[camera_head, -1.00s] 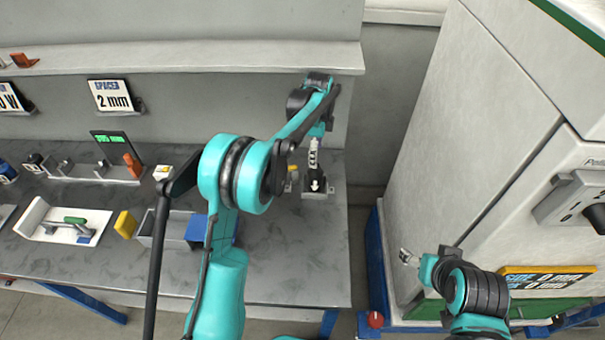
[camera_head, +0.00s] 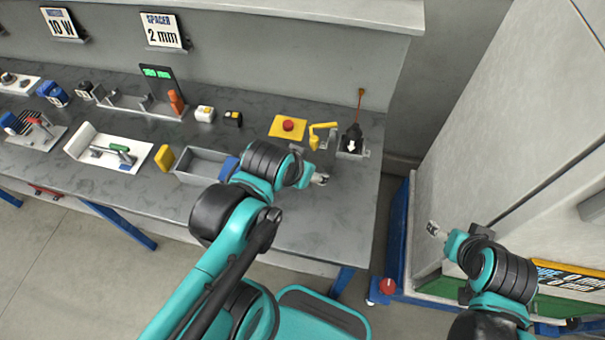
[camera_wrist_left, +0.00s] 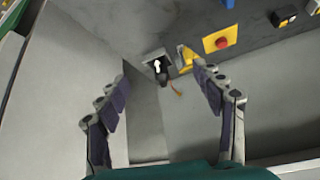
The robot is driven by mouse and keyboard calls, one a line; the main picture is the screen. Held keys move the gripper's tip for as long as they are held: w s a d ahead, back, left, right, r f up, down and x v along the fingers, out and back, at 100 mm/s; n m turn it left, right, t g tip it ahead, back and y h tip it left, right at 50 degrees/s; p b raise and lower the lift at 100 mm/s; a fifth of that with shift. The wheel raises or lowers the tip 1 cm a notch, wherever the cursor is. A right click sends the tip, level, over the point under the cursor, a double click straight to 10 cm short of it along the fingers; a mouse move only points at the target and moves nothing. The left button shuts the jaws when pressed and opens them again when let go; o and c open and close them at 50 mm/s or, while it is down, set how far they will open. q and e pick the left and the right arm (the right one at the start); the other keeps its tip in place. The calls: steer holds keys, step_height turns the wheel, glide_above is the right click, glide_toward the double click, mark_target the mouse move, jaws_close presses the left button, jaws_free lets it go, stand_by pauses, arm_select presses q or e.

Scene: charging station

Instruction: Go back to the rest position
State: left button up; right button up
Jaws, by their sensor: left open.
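My left gripper (camera_head: 319,179) is over the right part of the workbench, in front of the charger holder, with nothing between its fingers. In the left wrist view its two fingers (camera_wrist_left: 165,95) are spread wide apart. The black charger piece with a white arrow (camera_head: 352,138) stands in its holder near the bench's right end, apart from the fingers. It also shows in the left wrist view (camera_wrist_left: 158,68). My right gripper (camera_head: 433,230) is beside the large grey cabinet at the lower right, too small to tell its jaw state.
The workbench (camera_head: 330,220) carries a yellow plate with a red button (camera_head: 288,125), a yellow lever (camera_head: 320,133), a grey bin (camera_head: 203,165) and a white tray (camera_head: 80,145). The grey cabinet (camera_head: 500,130) stands at the right. A shelf (camera_head: 330,8) runs above the bench.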

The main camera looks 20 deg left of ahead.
arm_select(q)
steer(key=shift+s+f+n, duration=0.4)
steer(key=shift+s+f, duration=0.15)
steer(key=shift+s, duration=0.05)
step_height(320, 180, down, 4)
steer(key=b, duration=0.3)
steer(key=shift+r+b, duration=0.25)
steer(key=shift+b, duration=0.05)
